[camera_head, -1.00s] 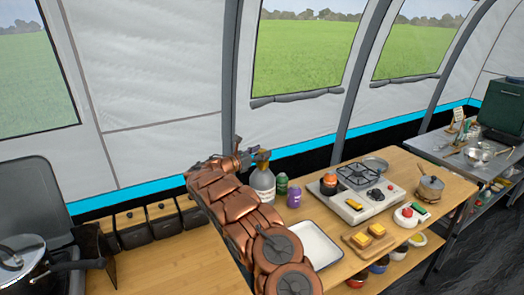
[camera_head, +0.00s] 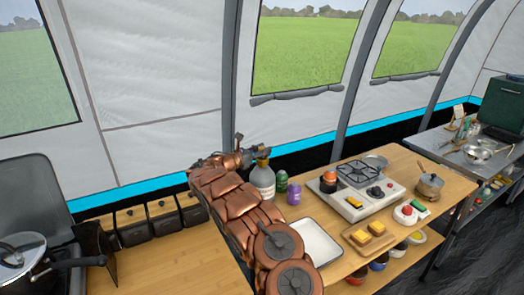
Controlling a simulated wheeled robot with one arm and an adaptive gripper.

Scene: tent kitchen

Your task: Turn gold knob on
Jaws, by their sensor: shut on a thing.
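A grey and white bottle (camera_head: 262,181) stands upright at the back left of the wooden table. My gripper (camera_head: 262,153) is at the very top of this bottle, reached by my copper-coloured arm from the left. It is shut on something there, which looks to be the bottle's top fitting. I cannot make out a gold knob; the jaws and the small size hide what they hold. A white stove (camera_head: 345,203) with a black burner grate and dark knobs stands on the table to the right.
Green and purple containers (camera_head: 294,193) stand just right of the bottle. A white tray (camera_head: 316,244) lies in front, beside my arm. A board with yellow pieces (camera_head: 356,240) and a small pot (camera_head: 430,185) are further right. The tent wall rises close behind.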

